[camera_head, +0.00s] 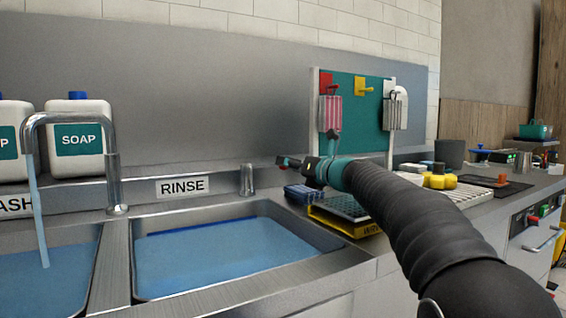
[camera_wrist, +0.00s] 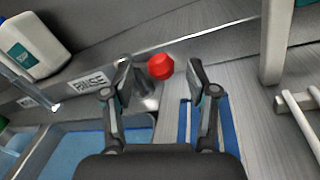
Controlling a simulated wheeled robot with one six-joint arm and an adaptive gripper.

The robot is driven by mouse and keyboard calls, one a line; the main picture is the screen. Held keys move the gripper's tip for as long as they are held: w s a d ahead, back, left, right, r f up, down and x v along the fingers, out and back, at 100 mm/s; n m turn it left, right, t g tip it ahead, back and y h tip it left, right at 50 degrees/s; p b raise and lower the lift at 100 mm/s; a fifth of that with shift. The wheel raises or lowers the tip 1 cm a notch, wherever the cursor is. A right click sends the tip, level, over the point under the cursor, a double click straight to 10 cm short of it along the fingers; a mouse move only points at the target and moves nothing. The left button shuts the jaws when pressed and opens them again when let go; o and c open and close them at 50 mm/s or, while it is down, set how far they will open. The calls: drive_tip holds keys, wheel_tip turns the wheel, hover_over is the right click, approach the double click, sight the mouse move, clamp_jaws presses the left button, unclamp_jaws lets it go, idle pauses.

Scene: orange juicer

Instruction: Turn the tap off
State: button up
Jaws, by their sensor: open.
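The tap's metal spout (camera_head: 114,165) arches over the left basin in the head view, and a stream of water (camera_head: 38,215) runs from it. A short metal post (camera_head: 247,180) stands behind the right basin. In the wrist view a round red knob (camera_wrist: 161,66) shows beside a metal post (camera_wrist: 148,98), probably the tap's handle. My gripper (camera_wrist: 159,72) is open, with the knob between its fingertips in that picture. I cannot tell whether it touches the knob. In the head view my gripper (camera_head: 290,163) is right of the post, above the counter.
Two soap jugs (camera_head: 78,140) stand behind the left basin. The right basin (camera_head: 225,250) holds blue water. Blue sponge-like blocks (camera_head: 303,195) and a dark rack (camera_head: 343,208) lie beneath my gripper. A green board (camera_head: 357,115) with hanging cloths stands behind my arm.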

drive_tip(key=shift+x, duration=1.65)
